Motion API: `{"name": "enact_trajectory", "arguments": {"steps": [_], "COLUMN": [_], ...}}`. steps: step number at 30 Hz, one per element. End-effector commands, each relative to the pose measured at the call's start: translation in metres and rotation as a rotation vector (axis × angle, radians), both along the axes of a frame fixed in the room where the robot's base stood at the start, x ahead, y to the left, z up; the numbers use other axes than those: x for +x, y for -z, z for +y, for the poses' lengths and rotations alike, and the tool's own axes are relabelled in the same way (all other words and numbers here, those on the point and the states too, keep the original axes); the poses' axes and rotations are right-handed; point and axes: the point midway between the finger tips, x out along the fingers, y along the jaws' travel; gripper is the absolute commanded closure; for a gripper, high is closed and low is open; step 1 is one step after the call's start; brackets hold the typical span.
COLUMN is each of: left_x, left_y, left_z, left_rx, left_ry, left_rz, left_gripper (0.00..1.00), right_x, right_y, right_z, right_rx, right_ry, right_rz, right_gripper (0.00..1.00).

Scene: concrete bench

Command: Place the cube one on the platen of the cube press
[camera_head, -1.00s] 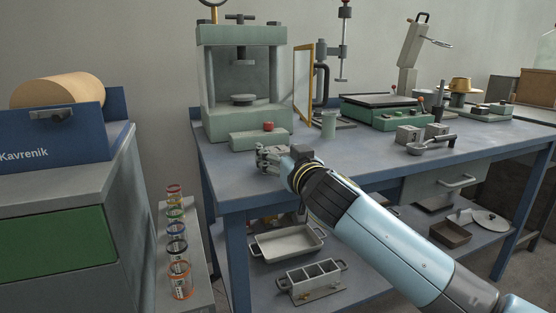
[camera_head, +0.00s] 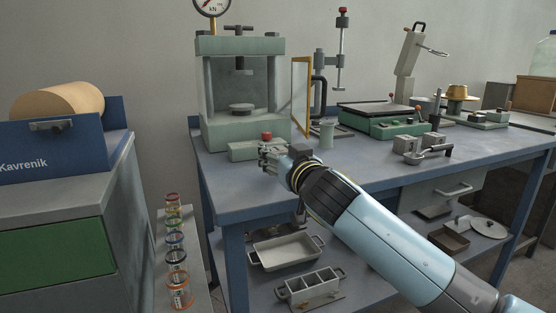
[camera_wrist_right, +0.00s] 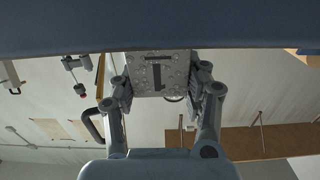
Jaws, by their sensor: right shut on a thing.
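My right gripper (camera_head: 268,156) is shut on a small grey cube, cube one (camera_wrist_right: 158,75), above the bench's front left part. In the right wrist view the cube sits between both fingers and its speckled face carries a dark bar-like mark. In the head view the fingers mostly hide the cube. The cube press (camera_head: 205,90) is a pale green frame behind the gripper, at the back left of the bench. Its round platen (camera_head: 241,107) is bare, below the upper plunger. My left gripper is out of view.
The press's yellow-edged guard door (camera_head: 301,95) stands open on the right. A green box with a red button (camera_head: 266,136) is just behind my gripper. Two grey blocks (camera_head: 406,143) and a scoop lie farther right.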

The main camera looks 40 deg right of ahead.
Motion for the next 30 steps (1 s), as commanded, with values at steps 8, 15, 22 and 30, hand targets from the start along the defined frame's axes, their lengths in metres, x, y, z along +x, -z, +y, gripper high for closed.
{"name": "enact_trajectory", "arguments": {"steps": [8, 15, 22, 30], "left_x": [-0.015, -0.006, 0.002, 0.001], "left_y": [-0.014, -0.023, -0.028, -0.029], "left_z": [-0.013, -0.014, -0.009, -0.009], "left_rx": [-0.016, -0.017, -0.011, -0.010], "left_ry": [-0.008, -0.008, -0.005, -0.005], "left_rz": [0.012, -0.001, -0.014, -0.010], "left_gripper": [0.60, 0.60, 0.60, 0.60], "right_x": [-0.048, -0.095, -0.114, -0.115], "right_y": [-0.046, -0.074, -0.085, -0.069], "right_z": [-0.007, -0.014, -0.018, -0.001], "right_rx": [-0.008, -0.007, -0.003, 0.003], "right_ry": [-0.004, -0.005, -0.001, -0.070], "right_rz": [-0.002, -0.002, -0.002, 0.000], "right_gripper": [1.00, 1.00, 1.00, 1.00]}}
